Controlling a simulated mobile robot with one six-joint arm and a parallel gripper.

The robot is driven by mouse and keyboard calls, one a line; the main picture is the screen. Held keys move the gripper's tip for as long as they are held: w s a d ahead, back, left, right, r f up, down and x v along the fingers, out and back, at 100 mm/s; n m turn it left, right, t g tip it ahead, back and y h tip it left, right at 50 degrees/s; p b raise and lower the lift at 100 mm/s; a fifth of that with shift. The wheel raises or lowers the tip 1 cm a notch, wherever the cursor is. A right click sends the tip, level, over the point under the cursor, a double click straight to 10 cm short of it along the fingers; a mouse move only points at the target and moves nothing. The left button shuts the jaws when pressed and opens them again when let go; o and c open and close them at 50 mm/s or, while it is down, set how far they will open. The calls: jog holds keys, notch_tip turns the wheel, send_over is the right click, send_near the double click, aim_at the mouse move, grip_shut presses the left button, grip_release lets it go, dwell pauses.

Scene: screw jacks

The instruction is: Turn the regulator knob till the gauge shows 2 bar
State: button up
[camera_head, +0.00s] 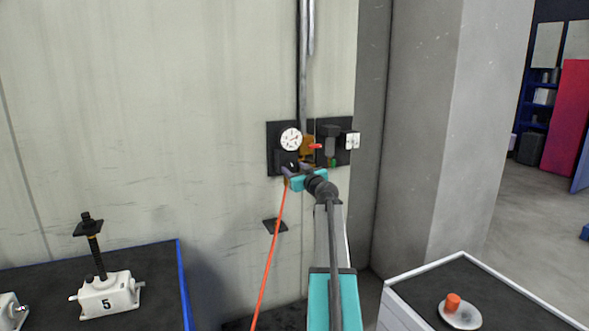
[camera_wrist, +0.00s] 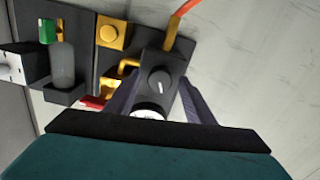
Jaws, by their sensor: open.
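The regulator knob (camera_wrist: 160,82) is a dark round knob with a white mark on a dark block. In the wrist view it sits between the two fingers of my gripper (camera_wrist: 160,78), with a gap seen on both sides. My gripper (camera_head: 296,169) is open in front of the wall panel, just below the gauge. The gauge (camera_head: 291,139) has a white round dial; its reading is too small to make out. In the wrist view only a strip of the gauge (camera_wrist: 150,110) shows above my gripper's body. The knob is hard to make out in the head view.
An orange hose (camera_head: 268,255) hangs from the block. A red lever (camera_head: 315,146), yellow fittings and a dark filter bowl (camera_wrist: 62,65) are beside the regulator. A screw jack (camera_head: 108,296) stands on the left bench. A white dish (camera_head: 460,317) with an orange piece lies at right.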

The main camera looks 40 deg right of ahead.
jog(key=c, duration=1.1)
jog(key=shift+o, duration=0.2)
